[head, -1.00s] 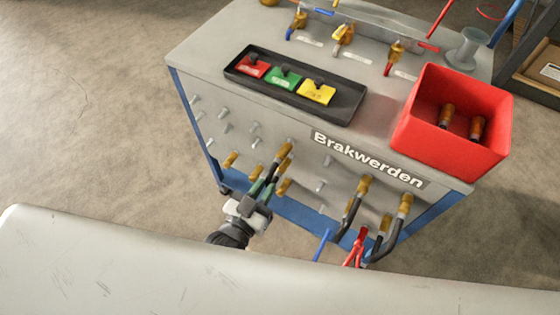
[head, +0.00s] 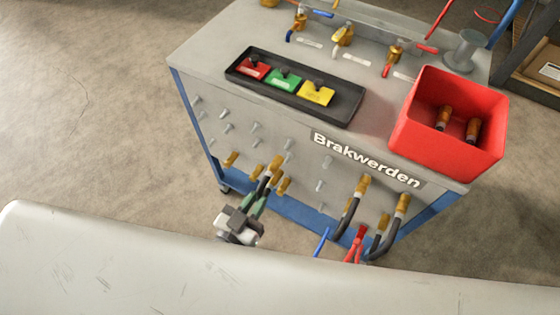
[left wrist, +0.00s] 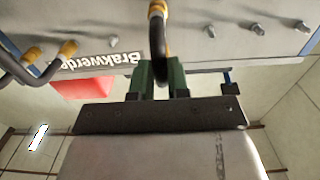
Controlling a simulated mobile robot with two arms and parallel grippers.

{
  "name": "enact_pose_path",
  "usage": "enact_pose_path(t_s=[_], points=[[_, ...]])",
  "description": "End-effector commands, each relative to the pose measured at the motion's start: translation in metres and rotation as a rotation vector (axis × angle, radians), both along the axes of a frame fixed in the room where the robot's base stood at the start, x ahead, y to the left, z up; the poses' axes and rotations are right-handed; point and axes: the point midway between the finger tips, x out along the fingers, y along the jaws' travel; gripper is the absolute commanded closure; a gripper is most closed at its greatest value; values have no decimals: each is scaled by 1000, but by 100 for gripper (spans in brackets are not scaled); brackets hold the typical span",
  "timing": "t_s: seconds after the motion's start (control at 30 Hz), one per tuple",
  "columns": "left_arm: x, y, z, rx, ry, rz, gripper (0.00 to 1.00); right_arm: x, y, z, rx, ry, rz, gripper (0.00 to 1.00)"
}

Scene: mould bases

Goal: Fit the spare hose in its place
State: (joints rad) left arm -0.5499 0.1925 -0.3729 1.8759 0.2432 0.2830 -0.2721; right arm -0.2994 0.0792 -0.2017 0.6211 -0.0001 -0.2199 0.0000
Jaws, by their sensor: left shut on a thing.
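My left gripper (head: 256,203), with green fingers, is shut on a short black hose (head: 266,184) with a brass end (head: 275,165), in front of the cart's front panel. In the left wrist view the green fingers (left wrist: 162,80) close around the black hose (left wrist: 158,38), and its brass end (left wrist: 158,8) points to the panel. I cannot tell whether that end touches the panel. Brass fittings (head: 231,158) and bare metal pegs (head: 256,127) stick out of the panel near it. My right gripper is not in view.
Other black hoses (head: 346,216) with brass ends hang at the panel's right. A red bin (head: 420,131) holding brass-ended pieces and a black tray (head: 345,111) with red, green and yellow blocks stand on the cart top (head: 215,52). The floor left is clear.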

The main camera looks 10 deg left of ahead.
Motion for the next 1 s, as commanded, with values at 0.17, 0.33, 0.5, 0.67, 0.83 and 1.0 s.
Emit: enact_pose_path(t_s=[0.17, 0.33, 0.5, 0.67, 0.83, 1.0], points=[[-1, 1, 1, -1, -3, 0, 100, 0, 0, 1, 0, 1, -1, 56], [-1, 1, 1, -1, -3, 0, 100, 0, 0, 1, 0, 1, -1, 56], [-8, 3, 1, 0, -1, 0, 100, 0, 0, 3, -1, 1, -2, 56], [-20, 7, 1, 1, -1, 0, 100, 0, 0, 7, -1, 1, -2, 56], [-33, 12, 1, 1, 0, 0, 100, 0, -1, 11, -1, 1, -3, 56], [-46, 17, 1, 1, 0, 0, 100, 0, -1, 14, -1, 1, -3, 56]])
